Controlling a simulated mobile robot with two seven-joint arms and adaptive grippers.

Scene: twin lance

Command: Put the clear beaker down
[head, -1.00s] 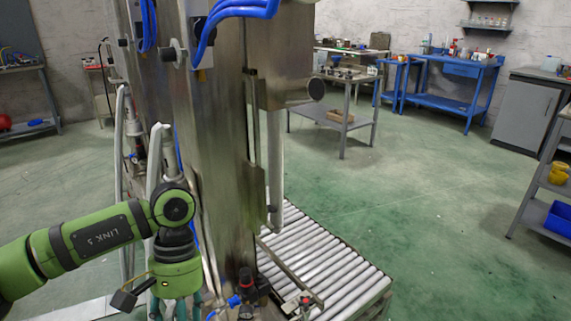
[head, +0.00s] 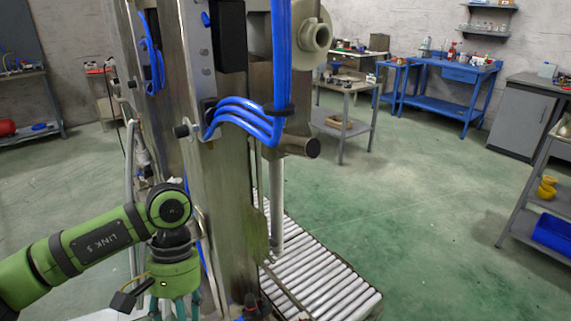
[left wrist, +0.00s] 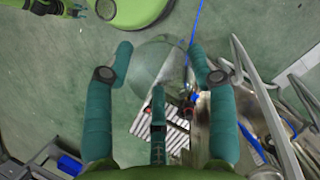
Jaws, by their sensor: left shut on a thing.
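The clear beaker (left wrist: 158,72) shows in the left wrist view as a faint, see-through round shape between teal fingers. My left gripper (left wrist: 160,62) is shut on it, with a finger on each side and a third finger at the near side. In the head view my left gripper (head: 175,307) points down at the bottom edge, and its fingertips and the beaker are cut off. What looks like my right gripper (left wrist: 76,10) is small at the top left of the left wrist view; its finger state is unclear.
A tall steel machine (head: 225,170) with blue hoses stands close beside my left arm. A roller conveyor (head: 320,270) lies at its foot. Grey workbench (head: 345,85), blue bench (head: 455,75) and grey shelf rack (head: 520,205) stand farther off. Green floor at centre right is clear.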

